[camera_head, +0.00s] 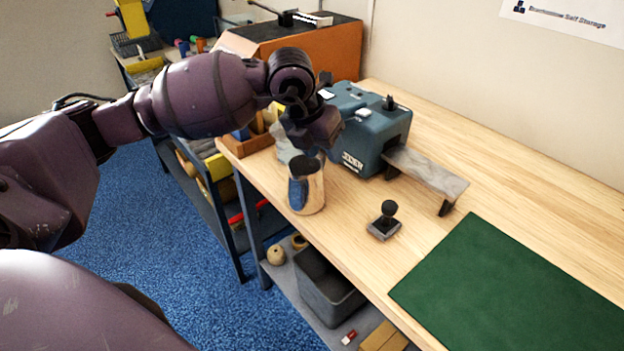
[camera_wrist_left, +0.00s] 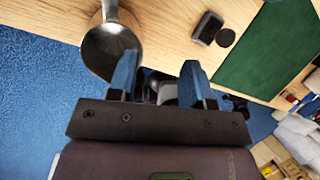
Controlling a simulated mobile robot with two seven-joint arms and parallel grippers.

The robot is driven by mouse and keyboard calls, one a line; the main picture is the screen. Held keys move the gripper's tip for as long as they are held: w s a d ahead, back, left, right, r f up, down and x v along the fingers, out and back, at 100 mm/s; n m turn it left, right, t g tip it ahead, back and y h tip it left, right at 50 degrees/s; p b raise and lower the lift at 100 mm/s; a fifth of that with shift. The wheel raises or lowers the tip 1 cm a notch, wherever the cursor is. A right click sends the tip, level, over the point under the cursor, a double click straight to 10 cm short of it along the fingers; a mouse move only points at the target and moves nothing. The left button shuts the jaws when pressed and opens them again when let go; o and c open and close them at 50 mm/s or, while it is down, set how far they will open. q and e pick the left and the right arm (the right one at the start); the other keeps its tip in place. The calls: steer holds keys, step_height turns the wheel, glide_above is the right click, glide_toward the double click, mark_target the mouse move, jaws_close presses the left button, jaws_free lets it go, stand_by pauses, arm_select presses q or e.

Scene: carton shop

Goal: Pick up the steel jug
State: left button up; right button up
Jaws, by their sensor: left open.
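The steel jug (camera_head: 313,192) stands upright near the front edge of the wooden bench. In the left wrist view I look down into the open steel jug (camera_wrist_left: 112,50), with its handle at the top of the picture. My left gripper (camera_head: 314,160) is just above the jug, its blue fingertips pointing down. In the left wrist view the left gripper (camera_wrist_left: 160,80) is open with nothing between its fingers. One finger overlaps the jug's rim in that view; I cannot tell whether it touches. My right gripper is not in view.
A blue-grey machine (camera_head: 365,130) stands behind the jug, beside a small grey-topped stand (camera_head: 425,172). A black-knobbed stamp (camera_head: 384,222) sits to the right, before a green mat (camera_head: 520,290). A wooden tray (camera_head: 245,143) is to the left. Bare bench lies between jug and stamp.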

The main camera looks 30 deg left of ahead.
arm_select(q)
steer(key=w+a+r+t+y, duration=0.1)
steer(key=w+a+r+y, duration=0.1)
steer(key=w+a+r, duration=0.15)
steer(key=shift+n, duration=0.4)
steer(key=x, duration=0.3)
steer(key=b+x, duration=0.1)
steer(key=x, duration=0.3)
steer(key=a+x, duration=0.1)
steer(key=x, duration=0.2)
steer(key=shift+s+f, duration=0.15)
steer(key=shift+f, duration=0.3)
steer(key=shift+c, duration=0.3)
jaws_close()
steer(key=shift+r, duration=0.2)
